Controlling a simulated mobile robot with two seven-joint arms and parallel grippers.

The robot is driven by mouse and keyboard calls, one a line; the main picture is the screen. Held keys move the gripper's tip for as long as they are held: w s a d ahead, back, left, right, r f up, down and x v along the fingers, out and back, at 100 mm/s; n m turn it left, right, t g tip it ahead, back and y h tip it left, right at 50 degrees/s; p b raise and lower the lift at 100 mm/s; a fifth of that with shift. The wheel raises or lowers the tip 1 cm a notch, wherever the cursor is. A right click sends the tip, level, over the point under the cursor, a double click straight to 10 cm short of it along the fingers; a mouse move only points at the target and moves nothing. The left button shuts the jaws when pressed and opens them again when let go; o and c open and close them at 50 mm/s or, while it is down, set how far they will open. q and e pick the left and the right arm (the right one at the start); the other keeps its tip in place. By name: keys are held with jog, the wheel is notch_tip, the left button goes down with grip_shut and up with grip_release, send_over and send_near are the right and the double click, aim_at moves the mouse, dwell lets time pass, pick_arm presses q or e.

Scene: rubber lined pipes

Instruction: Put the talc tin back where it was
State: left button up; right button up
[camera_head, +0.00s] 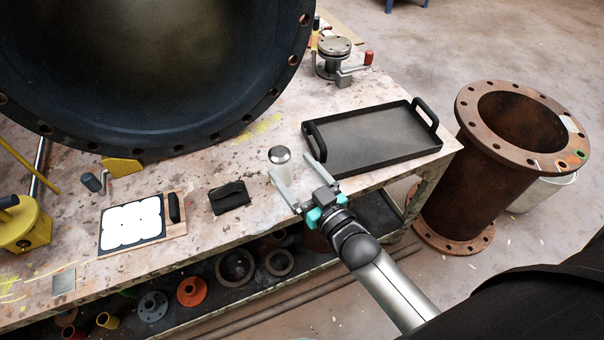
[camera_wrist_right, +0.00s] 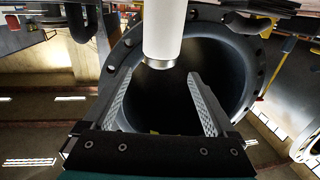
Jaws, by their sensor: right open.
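The talc tin (camera_head: 279,165) is a white cylinder with a shiny silver top, standing upright on the workbench near its front edge. It also shows in the right wrist view, where the white tin (camera_wrist_right: 163,28) appears upside down, lined up between the fingertips or just beyond them. My right gripper (camera_head: 294,168) is open and empty, its two grey fingers pointing toward the tin. In the head view the left fingertip is close beside the tin's lower part; I cannot tell whether they touch. My left gripper is not in view.
A black handled tray (camera_head: 372,138) lies to the right on the workbench (camera_head: 232,150). A black pouch (camera_head: 229,197) and a white-patched board (camera_head: 133,221) lie left. A large black-lined pipe (camera_head: 160,60) stands behind. A rusty flanged pipe (camera_head: 480,185) stands on the floor.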

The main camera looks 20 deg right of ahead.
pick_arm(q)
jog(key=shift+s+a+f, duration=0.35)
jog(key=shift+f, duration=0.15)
pick_arm(e)
jog(key=shift+s+d, duration=0.25)
jog(key=shift+s, duration=1)
